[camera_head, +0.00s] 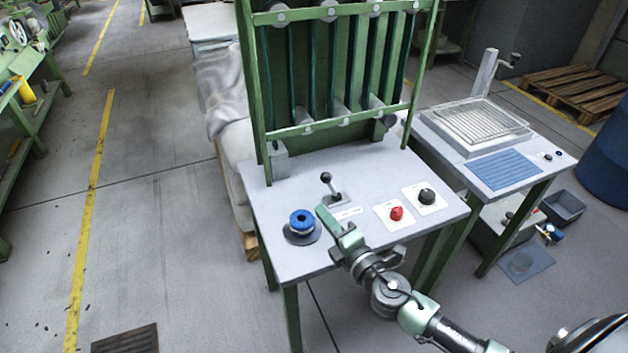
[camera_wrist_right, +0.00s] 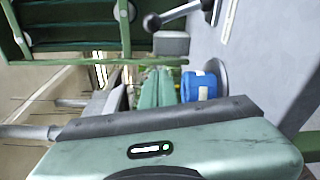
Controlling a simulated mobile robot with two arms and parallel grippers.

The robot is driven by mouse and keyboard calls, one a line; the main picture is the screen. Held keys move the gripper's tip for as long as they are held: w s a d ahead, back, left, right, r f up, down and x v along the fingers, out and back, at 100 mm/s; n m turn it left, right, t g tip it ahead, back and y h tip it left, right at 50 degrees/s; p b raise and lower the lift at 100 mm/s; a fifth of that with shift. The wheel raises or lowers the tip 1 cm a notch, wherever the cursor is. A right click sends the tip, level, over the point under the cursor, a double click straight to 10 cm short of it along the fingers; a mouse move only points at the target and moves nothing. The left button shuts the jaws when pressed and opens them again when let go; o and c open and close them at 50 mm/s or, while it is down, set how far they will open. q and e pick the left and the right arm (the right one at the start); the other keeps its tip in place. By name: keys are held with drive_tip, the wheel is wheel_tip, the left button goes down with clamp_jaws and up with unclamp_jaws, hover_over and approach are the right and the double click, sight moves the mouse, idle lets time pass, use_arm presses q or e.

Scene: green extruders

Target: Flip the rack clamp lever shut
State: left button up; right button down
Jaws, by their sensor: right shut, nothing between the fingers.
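The lever (camera_head: 330,187) stands on the grey table in front of the green rack (camera_head: 335,70). It has a black ball on a thin metal rod, set on a small base plate, and leans slightly toward the left. In the right wrist view the lever (camera_wrist_right: 180,14) shows at the top, with its ball end at the left. My right gripper (camera_head: 323,211) is shut and empty, above the table in front of the lever and apart from it. In the wrist view its fingers (camera_wrist_right: 157,88) are together. My left gripper is not in view.
A blue round knob (camera_head: 302,219) is close to the left of my right fingertips; it shows in the wrist view too (camera_wrist_right: 199,86). A red knob (camera_head: 396,213) and a black knob (camera_head: 427,196) sit on the table's right. A second table (camera_head: 450,147) stands at the right.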

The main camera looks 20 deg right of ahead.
sight(331, 187)
drive_tip(key=shift+s, duration=0.15)
drive_tip(key=shift+r, duration=0.1)
drive_tip(key=w, duration=0.3)
drive_tip(key=w+a+p, duration=0.1)
drive_tip(key=w, duration=0.6)
drive_tip(key=shift+w+a, duration=0.2)
drive_tip(key=shift+a, duration=0.15)
drive_tip(key=d, duration=0.2)
drive_tip(key=shift+s+d+p, duration=0.3)
drive_tip(key=shift+s+d, duration=0.05)
drive_tip(key=shift+s, duration=0.05)
drive_tip(key=shift+s+d+r, duration=0.2)
drive_tip(key=shift+d, duration=0.4)
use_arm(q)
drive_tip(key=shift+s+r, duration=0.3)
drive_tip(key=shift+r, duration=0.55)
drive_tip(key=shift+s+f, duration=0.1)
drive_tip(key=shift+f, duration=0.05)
